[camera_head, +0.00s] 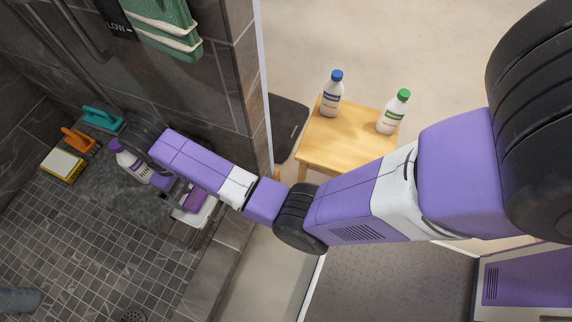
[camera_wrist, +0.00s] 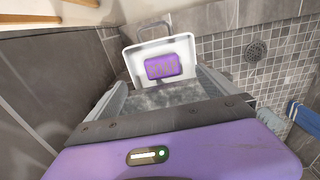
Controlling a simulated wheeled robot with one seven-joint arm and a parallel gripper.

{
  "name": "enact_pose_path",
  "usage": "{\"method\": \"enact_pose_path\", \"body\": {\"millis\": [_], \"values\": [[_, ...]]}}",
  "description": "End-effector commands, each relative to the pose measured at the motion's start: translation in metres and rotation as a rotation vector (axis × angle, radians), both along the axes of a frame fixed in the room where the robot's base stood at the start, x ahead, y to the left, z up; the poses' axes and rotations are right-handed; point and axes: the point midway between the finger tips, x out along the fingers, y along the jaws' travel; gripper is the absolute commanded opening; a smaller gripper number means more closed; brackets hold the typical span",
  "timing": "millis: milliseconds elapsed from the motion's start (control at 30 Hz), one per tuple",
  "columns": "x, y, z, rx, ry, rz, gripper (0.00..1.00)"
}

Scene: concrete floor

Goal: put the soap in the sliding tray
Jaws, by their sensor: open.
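The purple soap (camera_wrist: 163,66) lies in a white tray (camera_wrist: 146,51) with a thin handle, seen in the wrist view. In the head view the soap (camera_head: 196,197) shows at the near end of the dark stone ledge, on the white tray (camera_head: 207,213), partly hidden by my arm. My gripper (camera_wrist: 163,78) is open, its two fingers apart with nothing between them. The soap and tray appear beyond the fingertips, apart from them. In the head view my gripper (camera_head: 166,189) is low over the ledge, just left of the soap.
A wooden stool (camera_head: 345,140) holds two bottles outside the tiled wall (camera_head: 205,95).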

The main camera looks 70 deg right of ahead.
Motion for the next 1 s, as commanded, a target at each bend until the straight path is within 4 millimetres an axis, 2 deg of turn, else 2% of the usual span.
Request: {"method": "enact_pose_path", "body": {"millis": [300,533,767,1000], "values": [[-0.049,-0.025,-0.057,-0.052,-0.179,0.002,0.98],[-0.095,-0.038,-0.077,-0.080,-0.353,0.017,0.98],[-0.145,-0.041,-0.071,-0.091,-0.525,0.035,0.98],[-0.198,-0.036,-0.040,-0.083,-0.702,0.051,0.98]]}}
